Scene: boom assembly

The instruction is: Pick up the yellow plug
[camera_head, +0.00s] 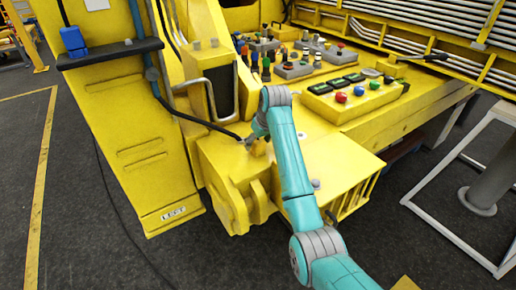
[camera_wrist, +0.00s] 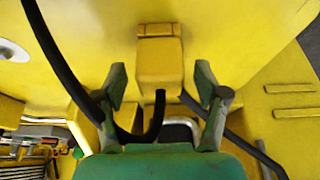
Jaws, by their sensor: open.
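The yellow plug (camera_wrist: 159,58) is a blocky yellow piece in the wrist view, set against a yellow surface. A black cable (camera_wrist: 158,110) runs from its near end. My gripper (camera_wrist: 161,84) is open, with one green finger on each side of the plug and a visible gap on both sides. In the head view, my gripper (camera_head: 252,138) is at the yellow machine's front housing, beside the small yellow plug (camera_head: 259,147). The wrist partly hides the plug there.
A control panel (camera_head: 345,98) with coloured buttons is right of my arm. A tall yellow boom (camera_head: 130,120) stands left, with a blue block (camera_head: 72,40) on its dark shelf. A black hose hangs near the gripper. A white frame (camera_head: 455,165) stands right.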

